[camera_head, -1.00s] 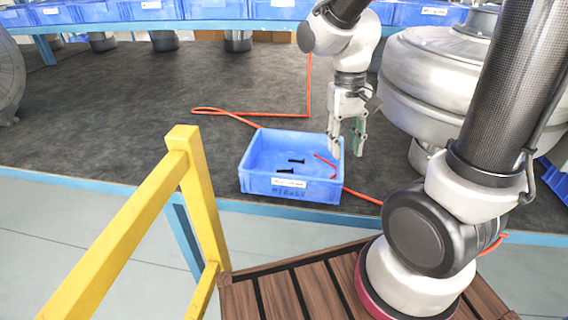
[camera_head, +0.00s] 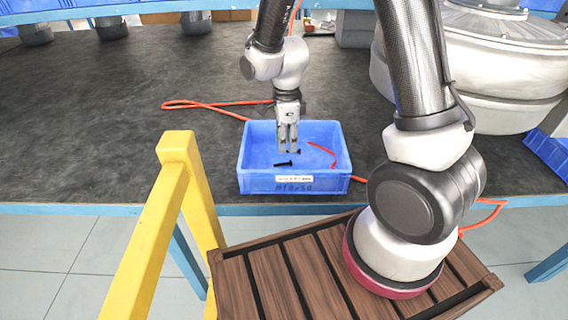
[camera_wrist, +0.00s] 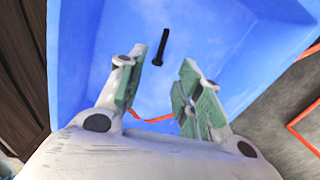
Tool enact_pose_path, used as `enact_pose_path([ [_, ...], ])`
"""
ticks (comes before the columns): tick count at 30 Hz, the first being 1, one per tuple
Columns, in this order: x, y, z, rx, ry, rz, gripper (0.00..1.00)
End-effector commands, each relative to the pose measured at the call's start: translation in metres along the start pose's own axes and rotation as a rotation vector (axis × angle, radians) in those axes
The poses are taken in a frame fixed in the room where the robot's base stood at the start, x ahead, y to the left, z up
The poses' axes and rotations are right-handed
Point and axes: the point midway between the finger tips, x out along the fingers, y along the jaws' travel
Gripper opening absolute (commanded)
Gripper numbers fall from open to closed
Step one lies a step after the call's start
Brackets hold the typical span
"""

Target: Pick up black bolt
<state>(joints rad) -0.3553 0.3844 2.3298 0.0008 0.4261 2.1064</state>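A black bolt (camera_head: 284,163) lies on the floor of the blue bin (camera_head: 252,183). In the wrist view my gripper (camera_wrist: 163,76) is open, with green pads on both fingers. A black bolt (camera_wrist: 161,47) lies on the blue floor (camera_wrist: 215,35) just beyond the gap between the fingertips, apart from them.
A red cable (camera_head: 215,103) runs on the dark bench (camera_head: 100,120) behind the bin; a red strand also shows inside the bin. A yellow rail (camera_head: 185,180) stands at front left. A large metal blower (camera_head: 490,70) stands at the right.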

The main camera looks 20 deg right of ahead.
Motion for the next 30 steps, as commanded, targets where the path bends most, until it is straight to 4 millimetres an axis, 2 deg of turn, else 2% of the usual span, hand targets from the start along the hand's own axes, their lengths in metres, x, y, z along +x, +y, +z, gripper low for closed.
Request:
enact_pose_path([
  [13, 0.063, 0.001, 0.005, -0.002, 0.003, 0.004, 0.35],
  [17, 0.071, 0.000, 0.005, -0.002, 0.001, 0.001, 0.35],
  [23, 0.071, 0.000, 0.005, -0.003, 0.001, 0.000, 0.35],
  [28, 0.070, 0.000, 0.005, -0.003, 0.001, 0.000, 0.04],
  [29, 0.070, 0.000, 0.005, -0.003, 0.001, 0.000, 0.00],
  [30, 0.070, 0.000, 0.005, -0.003, 0.001, 0.000, 0.00],
])
